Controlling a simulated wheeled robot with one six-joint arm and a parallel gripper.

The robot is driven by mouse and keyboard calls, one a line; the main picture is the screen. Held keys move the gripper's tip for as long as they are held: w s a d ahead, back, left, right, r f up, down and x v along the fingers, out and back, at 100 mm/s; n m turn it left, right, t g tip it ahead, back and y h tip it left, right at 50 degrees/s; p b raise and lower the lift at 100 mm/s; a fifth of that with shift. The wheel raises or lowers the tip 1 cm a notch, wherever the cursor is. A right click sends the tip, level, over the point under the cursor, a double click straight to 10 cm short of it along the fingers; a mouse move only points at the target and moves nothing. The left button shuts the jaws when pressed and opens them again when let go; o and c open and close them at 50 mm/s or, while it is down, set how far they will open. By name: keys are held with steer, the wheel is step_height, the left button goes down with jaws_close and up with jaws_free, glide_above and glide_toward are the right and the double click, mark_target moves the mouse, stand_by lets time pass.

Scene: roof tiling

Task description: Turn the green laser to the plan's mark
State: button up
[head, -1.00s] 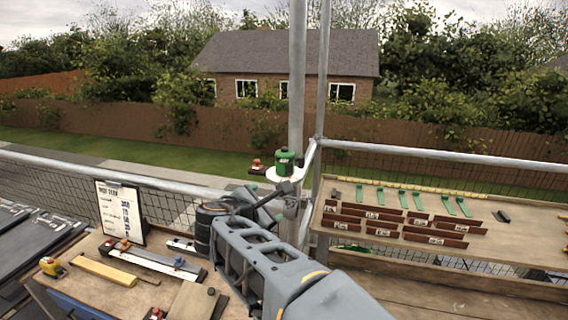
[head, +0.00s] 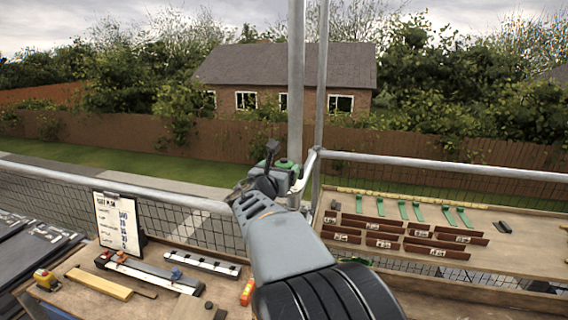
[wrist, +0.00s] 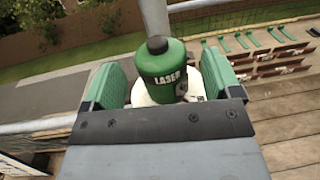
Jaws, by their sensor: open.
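The green laser (wrist: 163,68), a cylinder with a black knob on top and white lettering, stands upright on a round white plate (wrist: 140,98) beside the scaffold pole. In the wrist view it sits between the two green pads of my gripper (wrist: 160,84), which is open around it with gaps on both sides. In the head view my gripper (head: 272,172) is at the pole and hides most of the laser (head: 290,168). The plan (head: 118,222) is a white sheet on a dark board at the left of the near bench; its small writing is unreadable here.
The near bench (head: 170,300) holds a yellow bar (head: 98,284), a yellow tape measure (head: 45,278), long levels or rails (head: 150,272) and an orange-red item (head: 248,291). The right bench (head: 510,250) holds brown labelled strips and green hooks. Scaffold rails and poles stand close to my arm.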

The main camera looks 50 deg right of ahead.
mark_target(284, 162)
steer(key=shift+x, duration=1.8)
steer(key=shift+c, duration=0.5)
steer(key=c, duration=0.8)
steer(key=shift+p, duration=0.35)
steer(key=shift+c, duration=0.2)
steer(key=shift+m+g, duration=0.3)
steer(key=m+g+p, duration=0.1)
steer(key=g, duration=0.1)
steer(key=m+g+h, duration=0.1)
steer(key=g, duration=0.1)
steer(key=shift+w+m+p, duration=0.1)
steer(key=shift+m+p, duration=0.3)
steer(key=shift+m+g+p, duration=0.7)
steer(key=shift+m+g, duration=0.4)
steer(key=shift+g, duration=0.7)
steer(key=shift+m+g+p, duration=0.65)
steer(key=shift+m+g, duration=0.45)
steer(key=shift+g, duration=1)
